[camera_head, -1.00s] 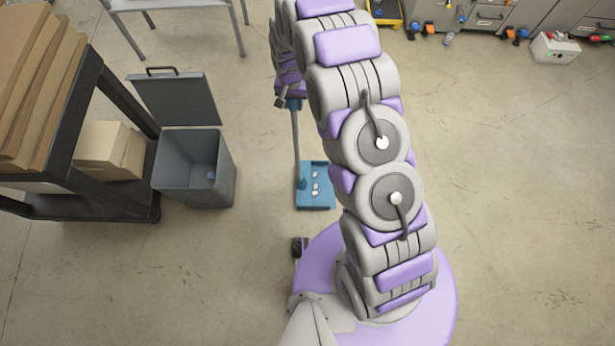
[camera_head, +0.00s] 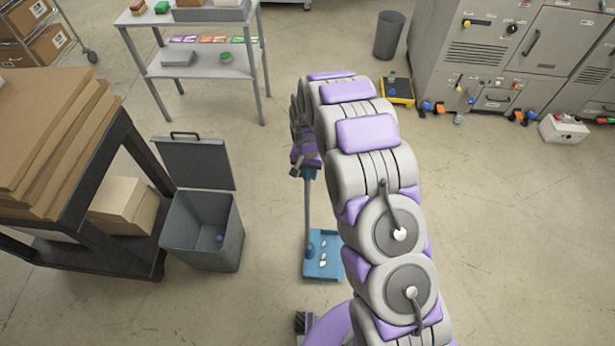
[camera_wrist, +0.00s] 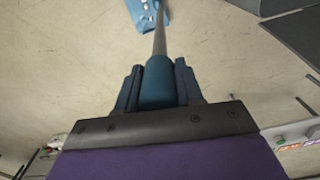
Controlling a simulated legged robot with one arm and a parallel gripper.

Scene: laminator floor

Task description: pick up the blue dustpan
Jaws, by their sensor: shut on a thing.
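The blue dustpan (camera_head: 322,264) has a long upright handle and a flat pan with a few small white bits on it. The pan appears at or just above the floor, to the right of the grey bin; I cannot tell whether it touches. My gripper (camera_head: 306,172) is shut on the top of the dustpan's handle. In the wrist view my gripper (camera_wrist: 158,85) has its two fingers on either side of the blue grip, and the thin shaft runs away to the dustpan's pan (camera_wrist: 146,12), partly cut off by the frame edge.
An open grey bin (camera_head: 205,232) with a blue thing inside stands left of the dustpan. A black cart (camera_head: 150,240) with cardboard is further left. A grey table (camera_head: 190,65) stands behind, and grey machines (camera_head: 500,60) at the back right. Floor between is clear.

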